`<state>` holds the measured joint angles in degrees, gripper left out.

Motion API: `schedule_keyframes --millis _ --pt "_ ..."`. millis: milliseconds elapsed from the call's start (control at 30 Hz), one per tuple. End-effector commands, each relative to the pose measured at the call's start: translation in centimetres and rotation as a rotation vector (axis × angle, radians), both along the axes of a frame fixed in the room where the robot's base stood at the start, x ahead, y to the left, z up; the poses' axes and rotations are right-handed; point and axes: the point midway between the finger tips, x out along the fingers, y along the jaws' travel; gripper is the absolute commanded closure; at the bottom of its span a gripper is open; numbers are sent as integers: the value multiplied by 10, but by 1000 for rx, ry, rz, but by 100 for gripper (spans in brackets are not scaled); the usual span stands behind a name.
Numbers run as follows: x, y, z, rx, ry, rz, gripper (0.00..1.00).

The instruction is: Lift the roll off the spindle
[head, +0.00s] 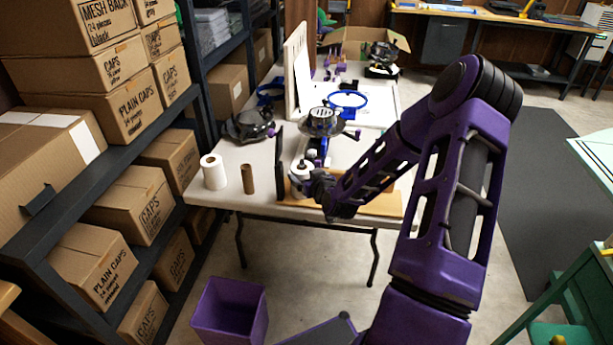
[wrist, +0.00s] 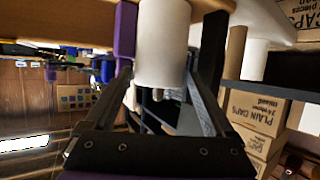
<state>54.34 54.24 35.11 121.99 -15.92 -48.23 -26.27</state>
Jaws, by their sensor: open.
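A white roll (head: 301,172) stands at the left end of a wooden board (head: 385,204) on the table, partly hidden by my gripper (head: 312,183). In the wrist view, the white roll (wrist: 163,40) fills the space between the fingers of my open gripper (wrist: 160,72). One finger is on each side of it; I cannot tell whether they touch it. The spindle is mostly hidden by the roll and gripper. A dark upright plate (head: 279,165) stands close to the roll's left, and it also shows in the wrist view (wrist: 211,52).
Another white roll (head: 214,172) and a brown cardboard tube (head: 248,179) stand at the table's left front corner. Black and blue machines (head: 322,122) are behind the board. A purple bin (head: 230,312) is on the floor in front. Shelves of boxes (head: 145,205) line the left.

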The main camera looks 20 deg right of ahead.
Motion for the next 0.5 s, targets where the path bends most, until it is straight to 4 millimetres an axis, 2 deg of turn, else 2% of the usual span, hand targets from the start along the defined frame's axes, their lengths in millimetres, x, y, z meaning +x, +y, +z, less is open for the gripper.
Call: schedule_keyframes --millis 133,500 --pt "0 0 0 0 0 0 13" --pt "0 0 0 0 -1 0 80"
